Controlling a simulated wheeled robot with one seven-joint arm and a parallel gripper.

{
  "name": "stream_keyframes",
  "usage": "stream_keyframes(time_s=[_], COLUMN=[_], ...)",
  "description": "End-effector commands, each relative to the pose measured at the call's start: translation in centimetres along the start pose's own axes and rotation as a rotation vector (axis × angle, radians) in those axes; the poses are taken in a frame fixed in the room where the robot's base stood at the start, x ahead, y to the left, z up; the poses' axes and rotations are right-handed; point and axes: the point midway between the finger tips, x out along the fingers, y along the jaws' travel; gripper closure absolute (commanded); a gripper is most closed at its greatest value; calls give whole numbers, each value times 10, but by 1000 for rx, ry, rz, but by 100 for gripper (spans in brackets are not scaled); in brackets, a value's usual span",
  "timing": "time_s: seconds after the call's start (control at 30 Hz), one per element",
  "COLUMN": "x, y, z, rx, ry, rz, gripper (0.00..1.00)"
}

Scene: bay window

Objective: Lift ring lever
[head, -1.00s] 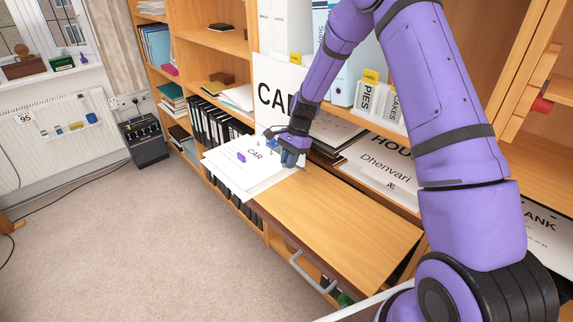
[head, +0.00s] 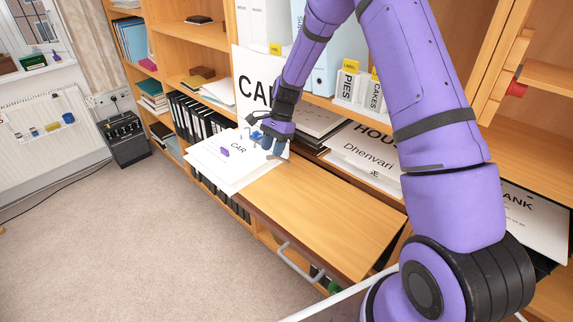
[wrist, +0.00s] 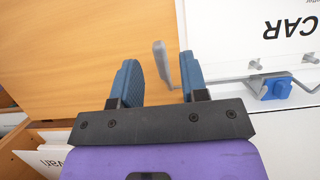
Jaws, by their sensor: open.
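The open white binder marked CAR (head: 205,166) lies on the left part of the wooden shelf top. In the wrist view its page (wrist: 300,15) is at upper right, with its metal ring mechanism (wrist: 272,88) and a blue part below. A grey ring lever (wrist: 162,62) sticks out from the binder's edge. My gripper (wrist: 160,70) is open, its two blue pads on either side of the lever in the picture. I cannot tell whether either pad touches it. In the head view my gripper (head: 270,148) is over the binder's right edge and hides the lever.
A bare wooden surface (head: 320,215) lies right of the binder, with a grey handle (head: 300,262) on its front. A large CAR sign (head: 253,80) stands behind. Papers marked Dhenvari (head: 365,152) and upright card boxes (head: 348,85) are near my arm. Carpet is clear at left.

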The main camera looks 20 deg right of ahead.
Motion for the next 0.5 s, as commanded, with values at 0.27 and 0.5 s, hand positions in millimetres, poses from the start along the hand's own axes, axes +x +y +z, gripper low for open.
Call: stream_keyframes(time_s=[0.27, 0.5], x=[-10, -7], y=[41, 87], z=[25, 46], rx=[1, 1], ry=[-1, 0], rz=[1, 0], gripper=[60, 60])
